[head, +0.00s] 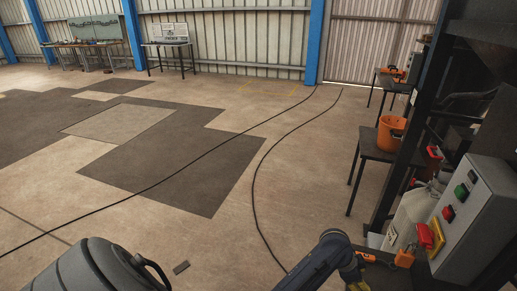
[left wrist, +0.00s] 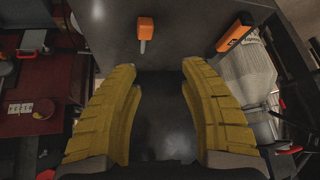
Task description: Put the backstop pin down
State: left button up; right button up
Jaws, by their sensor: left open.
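The backstop pin appears to be the piece with an orange head and short grey shank (left wrist: 146,33) in the left wrist view. It is on a dark flat surface (left wrist: 160,110), just beyond my fingertips and apart from them. My left gripper (left wrist: 162,75) has two ribbed yellow fingers, spread open with nothing between them. In the head view my left gripper (head: 357,282) shows only partly at the bottom edge, beside the machine. My right gripper is not in view.
A grey control box (head: 478,215) with green and red buttons stands at right. A second orange piece (left wrist: 235,33) is beyond my right-hand finger. An orange bucket (head: 390,133) sits on a dark table. Black cables cross the open floor.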

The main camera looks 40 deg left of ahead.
pick_arm(q)
jog(key=s+a+f+n+y, duration=0.15)
jog(key=s+a+f, duration=0.25)
jog(key=s+f, duration=0.5)
jog(key=s+a+f+n+t+y, duration=0.1)
jog(key=s+a+f+n, duration=0.3)
jog(key=f, duration=0.8)
jog(key=s+a+f+n+y, duration=0.1)
jog(key=s+a+f, duration=0.2)
jog(key=s+f, duration=0.65)
jog(key=s+a+f+g, duration=0.1)
jog(key=s+a+f, duration=0.1)
jog(key=s+f, duration=0.4)
jog(key=s+a+f+g+y, duration=0.1)
jog(key=s+a+f, duration=0.2)
jog(key=s, duration=1.3)
jog(key=s+a+f+g, duration=0.2)
jog(key=s+a+f, duration=0.1)
jog(key=s+f, duration=0.5)
jog(key=s, duration=0.3)
jog(key=shift+s+a+f, duration=0.2)
jog(key=shift+s+f, duration=0.1)
jog(key=shift+s, duration=0.1)
jog(key=shift+n, duration=0.25)
